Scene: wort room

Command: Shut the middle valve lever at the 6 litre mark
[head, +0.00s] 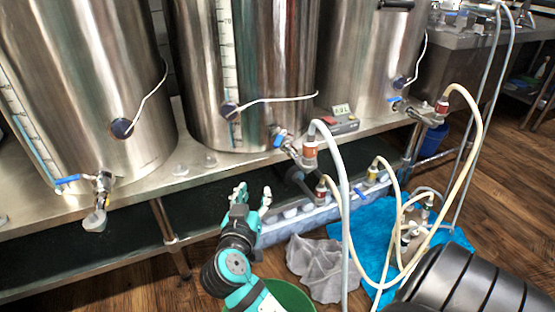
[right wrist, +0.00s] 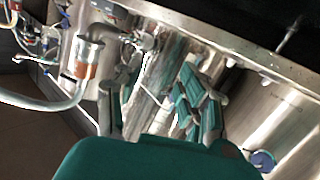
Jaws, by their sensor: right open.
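The middle valve's blue lever (head: 279,140) is low on the front of the middle steel kettle (head: 275,60), beside a hose fitting with a red-orange band (head: 309,152). A flow meter with a small lit display (head: 342,112) stands to its right; I cannot read the figures surely. My right gripper (head: 252,197) is open and empty, below and left of the lever, apart from it. The right wrist view shows its two fingers (right wrist: 158,105) below the valve body (right wrist: 145,40) and the banded fitting (right wrist: 88,58); I cannot make out the lever there. My left gripper is out of view.
Left (head: 67,179) and right (head: 396,99) kettles' valves also have blue levers. Pale hoses (head: 340,215) hang in front, right of my gripper. The steel bench edge (head: 210,190) runs behind it. A grey cloth (head: 318,265) and blue towel (head: 375,225) lie below.

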